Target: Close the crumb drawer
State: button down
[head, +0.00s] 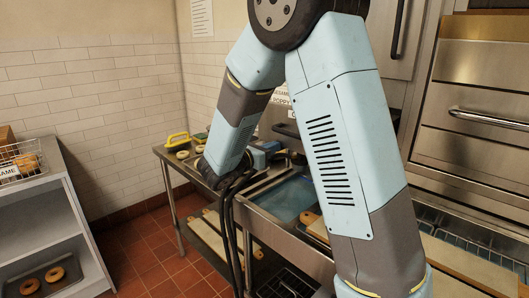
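I cannot single out the crumb drawer with certainty in the head view; my arm covers much of the middle. A steel unit with a basin of blue water (290,197) stands behind my arm, and its steel front (290,236) runs below the basin. My forearm reaches down to the left of this basin, with black cables hanging from it. Blue and dark parts at the arm's far end, probably my gripper (268,152), show at the basin's back left. Its fingers cannot be made out.
A steel oven with a bar handle (487,119) stands at the right. A steel table (176,160) with bagels and a yellow-handled item is at the back. A grey shelf (36,206) with bagels stands at the left. Red tiled floor (150,255) lies clear between.

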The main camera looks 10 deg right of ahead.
jog(key=x, duration=2.5)
jog(key=shift+s+d+r, duration=0.1)
jog(key=shift+d+r, duration=0.05)
jog(key=shift+r, duration=0.05)
jog(key=shift+d+r, duration=0.1)
jog(key=shift+r, duration=0.05)
